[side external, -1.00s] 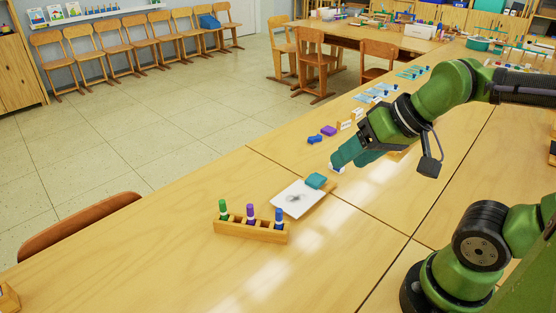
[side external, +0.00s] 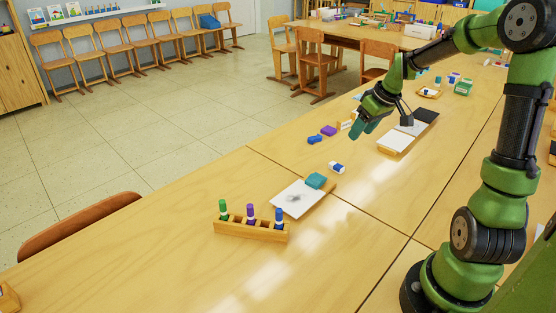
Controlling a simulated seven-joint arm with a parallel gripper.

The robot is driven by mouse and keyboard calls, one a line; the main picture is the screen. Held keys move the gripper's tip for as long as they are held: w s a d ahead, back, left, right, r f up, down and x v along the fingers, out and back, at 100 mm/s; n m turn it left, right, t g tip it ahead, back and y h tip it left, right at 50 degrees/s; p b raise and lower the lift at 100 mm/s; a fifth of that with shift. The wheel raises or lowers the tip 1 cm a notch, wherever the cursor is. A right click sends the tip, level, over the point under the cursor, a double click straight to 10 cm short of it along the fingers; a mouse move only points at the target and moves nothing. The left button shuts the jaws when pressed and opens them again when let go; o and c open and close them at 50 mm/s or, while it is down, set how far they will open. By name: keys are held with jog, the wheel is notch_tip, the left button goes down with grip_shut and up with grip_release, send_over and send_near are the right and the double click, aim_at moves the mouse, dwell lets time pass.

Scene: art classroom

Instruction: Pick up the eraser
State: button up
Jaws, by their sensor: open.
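A small white block with a blue band (side external: 336,167), which looks like an eraser, lies on the table beyond the small whiteboard. A teal block (side external: 316,180), possibly a board eraser, rests on the upper right end of the small whiteboard (side external: 288,205), which has a dark smudge. I cannot tell for certain which of the two is the eraser. My gripper (side external: 363,128) is open with teal fingers pointing down. It is in the air, up and right of both blocks in the picture, and appears empty.
A wooden holder (side external: 228,230) with three markers stands left of the whiteboard. A purple block (side external: 328,131) and a blue item (side external: 314,139) lie near the table's far edge. Another board (side external: 396,142) lies right of the gripper. The table's left front is clear.

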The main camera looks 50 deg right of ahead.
jog(key=n, duration=0.1)
send_near(337, 165)
jog(key=f, duration=0.1)
jog(key=w+f, duration=0.1)
jog(key=shift+a+f, duration=0.3)
jog(key=shift+a, duration=0.1)
jog(key=shift+d+x, duration=0.25)
jog(key=shift+x, duration=1.2)
jog(key=shift+d+x, duration=0.2)
jog(key=shift+x, duration=1.2)
jog(key=shift+c, duration=0.4)
grip_shut()
